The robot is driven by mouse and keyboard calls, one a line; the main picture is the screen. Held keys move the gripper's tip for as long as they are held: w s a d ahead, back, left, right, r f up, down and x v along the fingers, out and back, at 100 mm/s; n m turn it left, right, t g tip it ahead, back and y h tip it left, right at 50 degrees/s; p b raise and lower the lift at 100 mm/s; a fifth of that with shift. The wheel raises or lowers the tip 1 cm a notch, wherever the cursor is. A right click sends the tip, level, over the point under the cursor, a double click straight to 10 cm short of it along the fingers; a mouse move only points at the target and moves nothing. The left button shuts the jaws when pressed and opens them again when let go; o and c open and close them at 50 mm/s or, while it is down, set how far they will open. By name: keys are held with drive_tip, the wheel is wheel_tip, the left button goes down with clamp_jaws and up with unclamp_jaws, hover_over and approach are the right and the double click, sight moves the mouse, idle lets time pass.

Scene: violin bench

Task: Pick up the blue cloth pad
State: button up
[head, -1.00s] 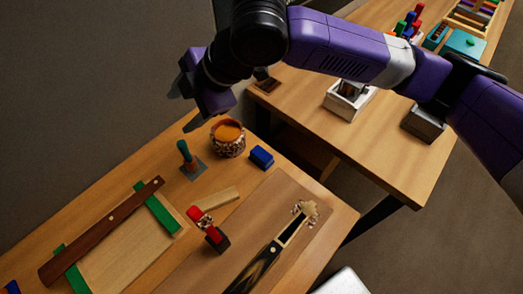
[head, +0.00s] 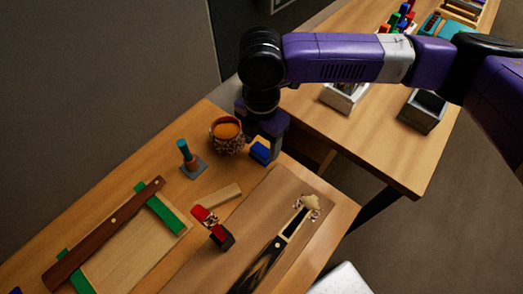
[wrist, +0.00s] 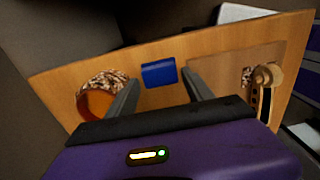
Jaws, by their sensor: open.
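The blue cloth pad (head: 259,152) is a small blue block on the front bench, just right of the patterned bowl. In the head view my gripper (head: 270,150) hangs just above and beside it, and its fingers hide part of the pad. In the wrist view the pad (wrist: 159,72) lies beyond and between the two open finger tips (wrist: 161,77). The fingers hold nothing. I cannot tell the exact height gap between the fingertips and the pad.
A patterned bowl with orange contents (head: 227,134) stands close to the pad's left. A teal-handled tool (head: 186,156) stands further left. A wooden strip (head: 219,197), a red-and-black item (head: 212,227) and a dark-handled brush (head: 276,247) lie nearer. A second table (head: 375,150) stands behind.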

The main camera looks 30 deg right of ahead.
sight(261, 150)
drive_tip(key=shift+f, duration=1.55)
drive_tip(key=shift+c, duration=0.2)
drive_tip(key=c, duration=1)
drive_tip(key=shift+o, duration=0.2)
drive_tip(key=shift+r, duration=0.1)
wheel_tip(261, 150, up, 20)
